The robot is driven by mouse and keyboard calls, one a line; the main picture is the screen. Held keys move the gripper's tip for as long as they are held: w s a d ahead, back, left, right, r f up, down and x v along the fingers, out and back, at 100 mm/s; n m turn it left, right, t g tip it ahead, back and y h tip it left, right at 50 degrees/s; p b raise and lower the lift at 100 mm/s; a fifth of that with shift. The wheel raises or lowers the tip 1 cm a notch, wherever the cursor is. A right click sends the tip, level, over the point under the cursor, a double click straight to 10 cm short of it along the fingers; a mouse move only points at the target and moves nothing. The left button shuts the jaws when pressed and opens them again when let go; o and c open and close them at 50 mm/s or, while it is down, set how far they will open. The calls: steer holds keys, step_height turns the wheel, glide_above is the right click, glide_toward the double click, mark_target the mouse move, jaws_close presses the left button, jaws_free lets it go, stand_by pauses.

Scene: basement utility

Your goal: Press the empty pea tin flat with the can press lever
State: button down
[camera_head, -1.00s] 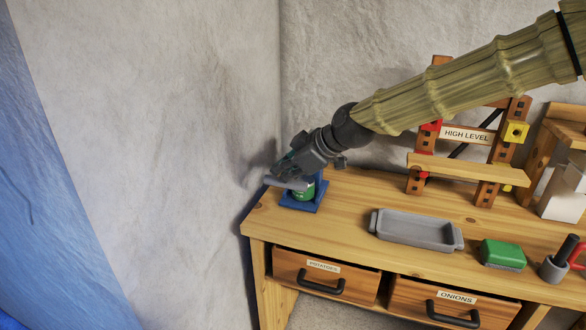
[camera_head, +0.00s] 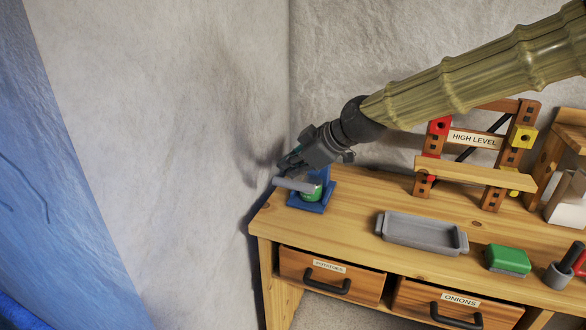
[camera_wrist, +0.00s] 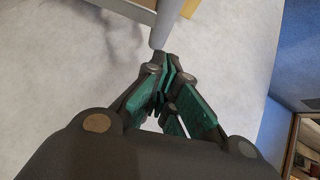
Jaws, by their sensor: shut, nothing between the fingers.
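The can press stands at the far left end of the wooden bench, with a blue base (camera_head: 326,203) and a grey lever (camera_head: 292,185) that sticks out to the left. The green pea tin (camera_head: 311,194) sits in the press under the lever; its top is hidden by the lever. My gripper (camera_head: 284,170) is shut and empty, just above the outer end of the lever. In the wrist view the fingertips (camera_wrist: 165,68) are together right by the tip of the grey lever (camera_wrist: 170,24). I cannot tell whether they touch it.
The bench top (camera_head: 350,195) has a grey tray (camera_head: 420,233), a green block-like item (camera_head: 508,259) and a grey cup (camera_head: 557,275). A wooden rack marked HIGH LEVEL (camera_head: 474,140) stands behind. Rough walls close the corner beside the press. Two drawers are below.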

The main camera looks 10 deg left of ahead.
steer(key=b+v, duration=0.1)
steer(key=v, duration=0.9)
steer(key=shift+s+r+b, duration=0.3)
steer(key=shift+b, duration=0.05)
steer(key=shift+a, duration=0.1)
steer(key=s+d+f+m+h+p, duration=0.1)
steer(key=s+d+f+m, duration=0.15)
steer(key=f, duration=1.05)
steer(key=s+d+f+m+g+h, duration=0.15)
steer(key=d+f+m, duration=0.25)
steer(key=f, duration=0.9)
steer(key=s+d+f+m+h+p, duration=0.1)
steer(key=s+d+f+m, duration=0.25)
steer(key=f, duration=0.95)
steer(key=s+d+f+m+h, duration=0.2)
steer(key=s+d+f+m, duration=0.3)
steer(key=s+d+f, duration=0.8)
steer(key=s+d+f+m+h, duration=0.1)
steer(key=s+d+f, duration=0.1)
steer(key=s, duration=0.3)
steer(key=s+d+f+m+g+h, duration=0.1)
steer(key=s+d+f, duration=0.2)
steer(key=s+d, duration=0.1)
steer(key=s+d+f+m+g+h+p, duration=0.1)
steer(key=s+d+f, duration=0.1)
steer(key=s+d, duration=0.2)
steer(key=s, duration=0.3)
steer(key=shift+f, duration=0.2)
